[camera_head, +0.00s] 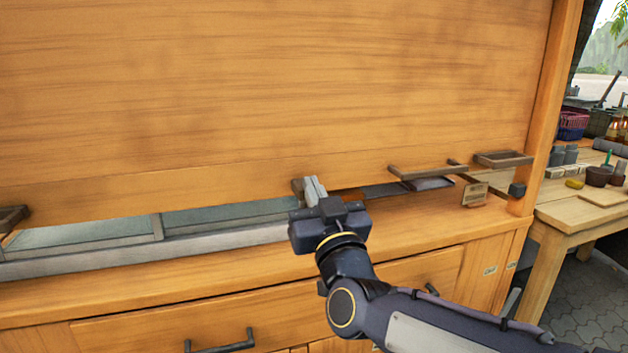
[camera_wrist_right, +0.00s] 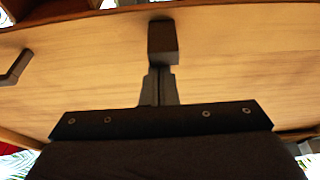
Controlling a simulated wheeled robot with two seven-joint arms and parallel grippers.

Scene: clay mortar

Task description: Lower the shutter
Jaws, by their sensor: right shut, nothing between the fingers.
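The shutter (camera_head: 260,90) is a large wooden panel filling the upper part of the head view. Its lower edge hangs a little above the counter, with a gap below it. A dark block-like handle (camera_head: 298,190) sits at the lower edge near the middle, and a dark block also shows in the right wrist view (camera_wrist_right: 162,43). My right gripper (camera_head: 315,188) is at this handle, its fingers closed together with nothing between them. In the wrist view the fingertips (camera_wrist_right: 158,75) are right by the block; contact is hard to tell. My left gripper is not in view.
A wooden counter (camera_head: 420,222) with drawers runs below the shutter. A grey rail (camera_head: 150,248) lies along the gap. Small dark trays (camera_head: 503,159) and a small sign (camera_head: 474,194) are at the right. A side table (camera_head: 590,212) with pots stands beyond the right post.

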